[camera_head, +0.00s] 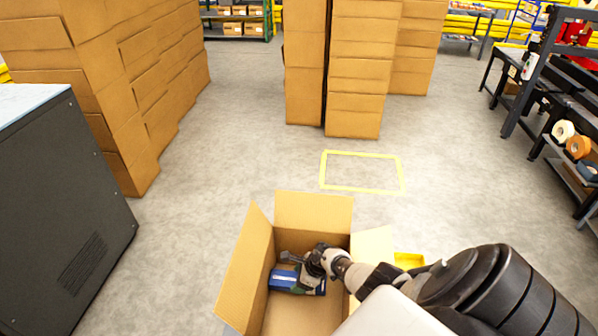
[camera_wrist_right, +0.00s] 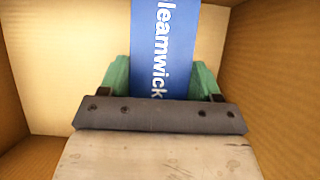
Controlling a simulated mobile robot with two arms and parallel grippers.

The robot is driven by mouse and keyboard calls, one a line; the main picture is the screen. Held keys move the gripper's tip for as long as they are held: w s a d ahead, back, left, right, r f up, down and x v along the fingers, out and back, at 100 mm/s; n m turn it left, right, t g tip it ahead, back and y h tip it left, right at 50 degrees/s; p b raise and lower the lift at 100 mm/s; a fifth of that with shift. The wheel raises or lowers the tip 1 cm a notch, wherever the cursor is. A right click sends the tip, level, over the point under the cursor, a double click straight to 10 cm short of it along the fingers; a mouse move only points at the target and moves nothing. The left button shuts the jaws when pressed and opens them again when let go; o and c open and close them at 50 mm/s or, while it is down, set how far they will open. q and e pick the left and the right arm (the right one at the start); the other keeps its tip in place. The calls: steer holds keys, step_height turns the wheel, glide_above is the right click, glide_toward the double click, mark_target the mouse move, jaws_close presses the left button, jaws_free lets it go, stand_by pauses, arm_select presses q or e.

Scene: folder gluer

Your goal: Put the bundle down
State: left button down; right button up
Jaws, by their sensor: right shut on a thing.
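The bundle (camera_head: 284,280) is blue with white lettering. In the head view it is inside an open cardboard box (camera_head: 241,271) on the floor. In the right wrist view the bundle (camera_wrist_right: 165,50) lies between the two green fingers of my right gripper (camera_wrist_right: 161,80), which is shut on it. My right gripper (camera_head: 299,275) reaches down into the box from the right. The cardboard walls surround it in the wrist view. I cannot tell whether the bundle touches the box bottom. My left gripper is not in view.
The box flaps stand open. A yellow floor outline (camera_head: 361,172) lies beyond the box on clear concrete. Tall carton stacks (camera_head: 130,75) stand at the left and at the back centre (camera_head: 358,70). A dark cabinet (camera_head: 62,205) is at the left. A rack with tape rolls (camera_head: 563,131) is at the right.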

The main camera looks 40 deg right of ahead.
steer(key=o, duration=1.1)
steer(key=shift+r, duration=0.1)
